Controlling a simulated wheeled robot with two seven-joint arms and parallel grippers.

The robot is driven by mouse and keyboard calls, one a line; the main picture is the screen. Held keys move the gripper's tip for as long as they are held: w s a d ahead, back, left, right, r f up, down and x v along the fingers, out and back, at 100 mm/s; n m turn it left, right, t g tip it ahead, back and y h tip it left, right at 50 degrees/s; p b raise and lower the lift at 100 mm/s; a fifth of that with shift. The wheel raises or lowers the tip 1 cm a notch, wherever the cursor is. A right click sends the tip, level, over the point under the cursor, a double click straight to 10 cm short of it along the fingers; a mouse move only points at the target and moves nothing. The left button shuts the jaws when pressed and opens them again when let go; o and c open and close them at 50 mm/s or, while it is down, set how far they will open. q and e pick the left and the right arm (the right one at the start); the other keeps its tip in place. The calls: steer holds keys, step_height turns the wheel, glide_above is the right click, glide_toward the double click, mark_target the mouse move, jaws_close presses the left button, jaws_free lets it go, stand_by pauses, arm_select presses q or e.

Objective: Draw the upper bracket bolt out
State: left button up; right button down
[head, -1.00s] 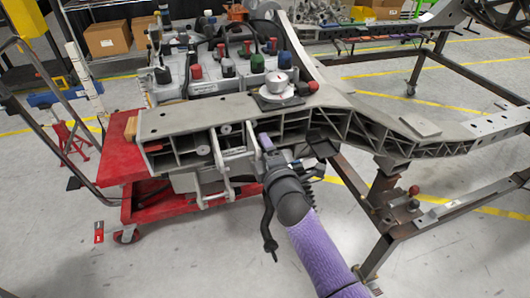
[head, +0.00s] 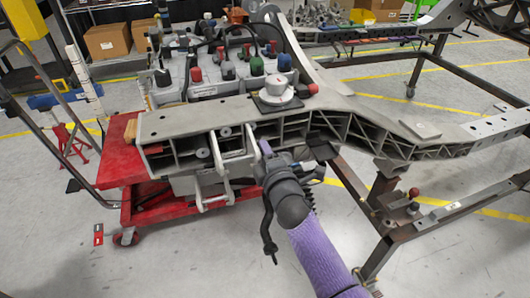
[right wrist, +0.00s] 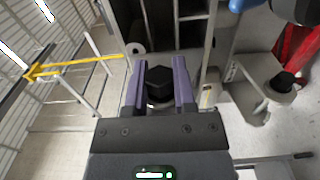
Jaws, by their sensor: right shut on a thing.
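The upper bracket bolt shows in the right wrist view as a black hex head (right wrist: 159,80) with a paler collar below it. My right gripper (right wrist: 159,92) has its purple fingers on both sides of this head and is shut on it. In the head view my right gripper (head: 264,148) is at the right side of the pale bracket (head: 226,166) on the front of the grey chassis beam (head: 190,118). The bolt is hidden there behind my gripper. Another dark bolt-like head (right wrist: 283,82) sits in a bracket lug at the right of the wrist view. My left gripper is not in view.
A red cart (head: 120,166) stands under the beam's left end. A round grey fixture (head: 278,88) and a block with coloured caps (head: 205,85) are on or behind the beam. A dark steel frame (head: 420,225) stands at right. Open floor lies in front.

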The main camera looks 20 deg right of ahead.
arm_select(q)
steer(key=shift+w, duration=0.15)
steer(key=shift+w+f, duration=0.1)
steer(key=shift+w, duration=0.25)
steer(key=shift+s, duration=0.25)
